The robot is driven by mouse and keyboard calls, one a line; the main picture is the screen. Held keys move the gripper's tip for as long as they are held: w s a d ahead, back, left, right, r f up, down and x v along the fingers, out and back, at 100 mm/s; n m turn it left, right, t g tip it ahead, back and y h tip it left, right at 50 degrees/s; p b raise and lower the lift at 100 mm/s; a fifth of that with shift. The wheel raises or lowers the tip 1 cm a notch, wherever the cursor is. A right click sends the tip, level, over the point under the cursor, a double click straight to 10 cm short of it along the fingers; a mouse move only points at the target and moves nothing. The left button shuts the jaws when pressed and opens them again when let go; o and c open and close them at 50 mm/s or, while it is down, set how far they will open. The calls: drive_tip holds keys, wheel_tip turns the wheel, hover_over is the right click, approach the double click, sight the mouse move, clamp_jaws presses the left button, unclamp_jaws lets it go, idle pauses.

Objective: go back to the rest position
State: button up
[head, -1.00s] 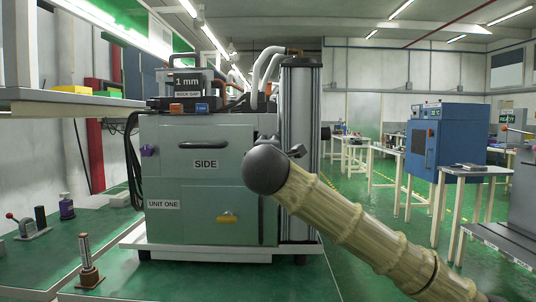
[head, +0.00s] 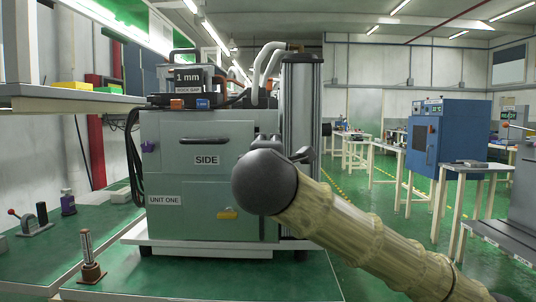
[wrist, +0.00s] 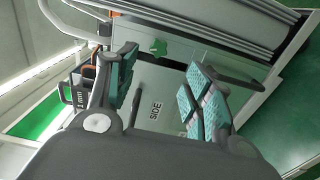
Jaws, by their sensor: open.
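My gripper (wrist: 160,88) shows in the wrist view with its two teal-padded fingers spread apart and nothing between them. Behind the fingers is the green-grey cabinet (head: 190,160) marked SIDE and UNIT ONE, which also shows in the wrist view (wrist: 155,75). The gripper looks apart from the cabinet, but the exact gap is hard to tell. In the head view my pale arm with its dark round joint stands in front of the cabinet's right part, and the gripper itself is hidden there.
A 1 mm box (head: 188,80) sits on the cabinet. A post on a brown base (head: 91,272) and a lever clamp (head: 34,222) stand at left. A blue oven (head: 437,140) is on a table at right. Green floor (head: 370,205) is open between.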

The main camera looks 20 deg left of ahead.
drive_tip(key=shift+s+d, duration=0.1)
drive_tip(key=shift+s, duration=0.15)
